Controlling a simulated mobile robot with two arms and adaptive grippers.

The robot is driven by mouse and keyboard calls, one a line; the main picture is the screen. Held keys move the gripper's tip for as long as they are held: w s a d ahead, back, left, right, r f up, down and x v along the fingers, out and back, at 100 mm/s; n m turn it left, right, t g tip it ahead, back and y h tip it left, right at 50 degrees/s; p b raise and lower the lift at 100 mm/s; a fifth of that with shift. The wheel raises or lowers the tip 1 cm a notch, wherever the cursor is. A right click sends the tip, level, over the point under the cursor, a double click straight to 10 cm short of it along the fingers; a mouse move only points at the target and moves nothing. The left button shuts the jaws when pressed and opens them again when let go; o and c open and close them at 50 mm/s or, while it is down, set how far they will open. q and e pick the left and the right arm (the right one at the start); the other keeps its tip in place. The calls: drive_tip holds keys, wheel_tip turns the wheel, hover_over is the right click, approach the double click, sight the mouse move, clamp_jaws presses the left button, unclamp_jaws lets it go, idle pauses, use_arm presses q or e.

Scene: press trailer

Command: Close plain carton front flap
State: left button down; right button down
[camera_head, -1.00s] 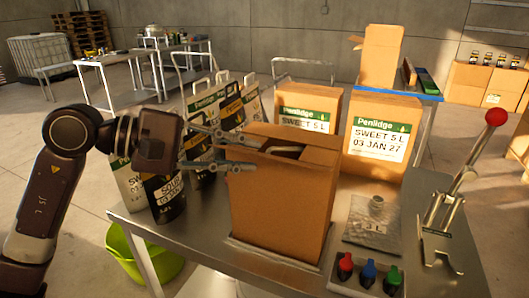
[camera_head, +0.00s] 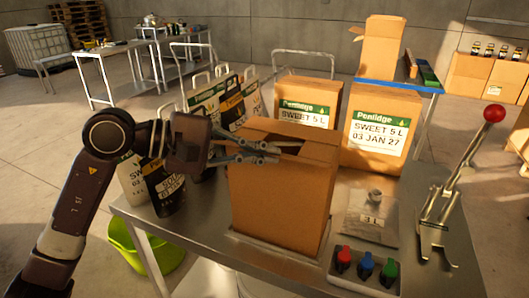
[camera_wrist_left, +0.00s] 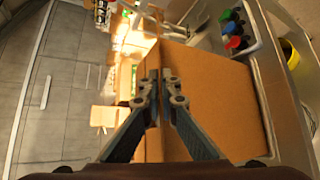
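The plain carton (camera_head: 278,205) stands upright on the metal bench, brown and unlabelled. Its top shows flap panels around a dark gap; part of the top is hidden behind my left gripper. My left gripper (camera_head: 276,153) reaches in from the left across the carton's top near edge. In the left wrist view, its fingers (camera_wrist_left: 160,80) are drawn together, tips almost meeting, in front of a broad brown carton panel (camera_wrist_left: 215,95). No flap is clearly seen between them, and I cannot tell whether they touch the cardboard. My right gripper is not in view.
Labelled cartons (camera_head: 380,130) stand behind the plain carton. Black and white pouches (camera_head: 165,185) stand to its left.

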use_arm(q)
drive_tip(key=shift+w+r+n+g+y+p, duration=0.15)
drive_tip(key=shift+r+n+g+y+p, duration=0.15)
drive_tip(key=shift+r+p, duration=0.3)
drive_tip(key=shift+w+d+r+n+g+y+p, duration=0.15)
drive_tip(key=shift+w+r+n+g+y+p, duration=0.35)
drive_tip(key=shift+p, duration=0.75)
drive_tip(key=g+p, duration=0.1)
drive_tip(key=w+n+g+y+p, duration=0.1)
drive_tip(key=p, duration=0.1)
drive_tip(key=shift+d+r, duration=0.2)
drive_tip(key=shift+r, duration=0.2)
drive_tip(key=shift+w+n+g+p, duration=0.1)
drive_tip(key=shift+n+g+p, duration=0.25)
drive_tip(key=shift+n+g, duration=0.05)
drive_tip(key=shift+d, duration=0.1)
drive_tip(key=shift+f, duration=0.1)
drive_tip(key=c, duration=2.2)
unclamp_jaws()
